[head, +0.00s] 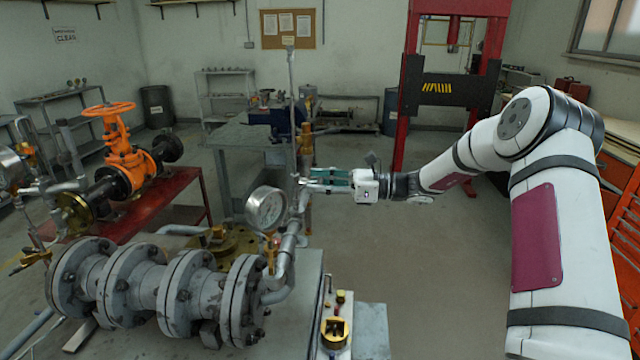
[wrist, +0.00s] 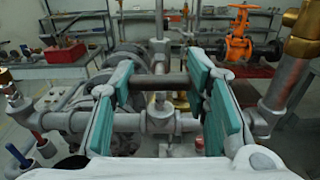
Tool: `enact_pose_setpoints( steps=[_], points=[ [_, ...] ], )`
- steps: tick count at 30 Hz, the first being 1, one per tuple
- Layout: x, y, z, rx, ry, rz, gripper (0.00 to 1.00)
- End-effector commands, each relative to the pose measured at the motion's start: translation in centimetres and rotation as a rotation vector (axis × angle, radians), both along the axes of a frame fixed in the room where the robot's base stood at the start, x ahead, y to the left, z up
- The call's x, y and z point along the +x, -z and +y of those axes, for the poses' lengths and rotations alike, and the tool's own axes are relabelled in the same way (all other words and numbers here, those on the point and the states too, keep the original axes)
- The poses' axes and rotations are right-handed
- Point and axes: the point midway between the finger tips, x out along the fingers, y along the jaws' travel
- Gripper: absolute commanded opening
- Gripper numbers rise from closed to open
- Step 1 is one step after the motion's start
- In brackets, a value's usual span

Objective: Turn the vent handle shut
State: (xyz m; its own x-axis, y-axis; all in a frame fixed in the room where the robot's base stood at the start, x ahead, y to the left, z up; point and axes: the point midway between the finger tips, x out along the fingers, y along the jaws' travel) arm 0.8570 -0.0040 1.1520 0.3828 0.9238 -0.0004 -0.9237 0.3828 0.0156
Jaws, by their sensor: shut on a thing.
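The vent handle (wrist: 160,81) shows in the wrist view as a short dark bar lying crosswise between the two teal finger pads of my gripper (wrist: 158,74). The pads stand apart and are shut on the bar, one at each end. A small grey valve body (wrist: 162,113) on a horizontal pipe sits just below the bar in that view. In the head view my gripper (head: 312,180) reaches in from the right to the grey pipework beside the pressure gauge (head: 266,209). The fingers hide most of the handle there.
Grey flanged pipework (head: 165,285) fills the lower left. An orange gate valve (head: 123,155) stands on a red bench (head: 160,203). A thin vertical pipe (head: 292,95) rises near my gripper. The floor behind my arm is open.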

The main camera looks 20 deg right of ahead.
Motion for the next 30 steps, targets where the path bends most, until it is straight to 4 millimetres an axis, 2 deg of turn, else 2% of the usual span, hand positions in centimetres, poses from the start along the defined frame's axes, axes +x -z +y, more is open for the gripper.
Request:
enact_pose_setpoints(
  steps=[3, 4, 6, 15, 19, 23, 30],
  points=[
    [0.0, 0.1, -0.1, 0.0, 0.001, 0.002, 0.14],
    [0.0, 0.1, -0.1, 0.0, 0.001, 0.002, 0.47],
    [0.0, 0.1, -0.1, 0.0, 0.001, 0.002, 0.63],
    [0.0, 0.0, 0.0, 0.0, 0.0, 0.0, 0.63],
    [-0.2, 0.0, -0.7, -0.001, 0.002, -0.001, 0.63],
    [-0.9, 0.0, -2.5, -0.001, 0.005, -0.001, 0.63],
    [-2.9, 0.1, -7.1, -0.001, 0.004, 0.001, 0.63]
  ],
)
